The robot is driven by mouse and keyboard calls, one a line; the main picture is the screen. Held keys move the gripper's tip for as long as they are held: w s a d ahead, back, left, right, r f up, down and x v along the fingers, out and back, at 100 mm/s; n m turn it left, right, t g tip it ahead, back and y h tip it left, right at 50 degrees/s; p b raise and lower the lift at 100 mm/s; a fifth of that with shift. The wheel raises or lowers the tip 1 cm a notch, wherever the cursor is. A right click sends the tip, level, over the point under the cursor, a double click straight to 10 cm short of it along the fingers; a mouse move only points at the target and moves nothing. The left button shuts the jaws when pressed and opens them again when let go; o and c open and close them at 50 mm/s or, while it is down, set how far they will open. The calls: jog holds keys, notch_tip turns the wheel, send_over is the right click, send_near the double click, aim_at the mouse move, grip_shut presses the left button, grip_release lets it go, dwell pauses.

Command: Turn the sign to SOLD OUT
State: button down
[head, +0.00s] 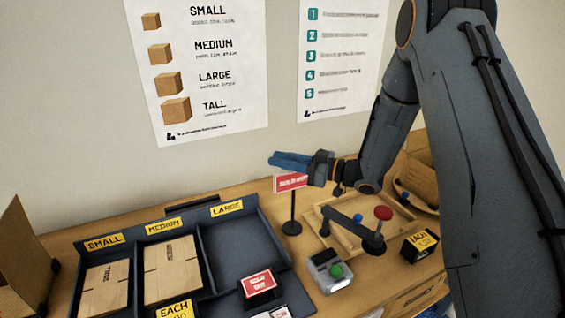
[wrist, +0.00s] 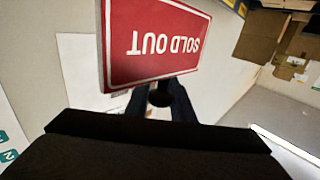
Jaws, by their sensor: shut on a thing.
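The sign (head: 290,183) is a small red board with white lettering on a thin black post with a round base, standing on the counter. In the wrist view the sign (wrist: 155,43) shows a red face reading SOLD OUT, upside down in that picture. My gripper (head: 279,161), with blue fingers, is at the sign's top edge in the head view. In the wrist view my gripper (wrist: 160,95) is shut on the sign, around a dark rounded part at the board's edge. The fingers cover part of the board's top in the head view.
A dark divided tray (head: 213,255) with SMALL, MEDIUM and LARGE labels holds flat cartons; its large bay looks empty. A red SOLD OUT card (head: 258,283) lies at its front.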

jog(key=shift+n+g, duration=0.3)
jog(key=shift+g, duration=0.2)
jog(key=c, duration=1.6)
grip_release()
jog(key=shift+o, duration=0.2)
jog(key=shift+s, duration=0.1)
jog(key=b+v, duration=0.2)
jog(key=v, duration=0.5)
jog(key=shift+d, duration=0.3)
jog(key=shift+s, duration=0.15)
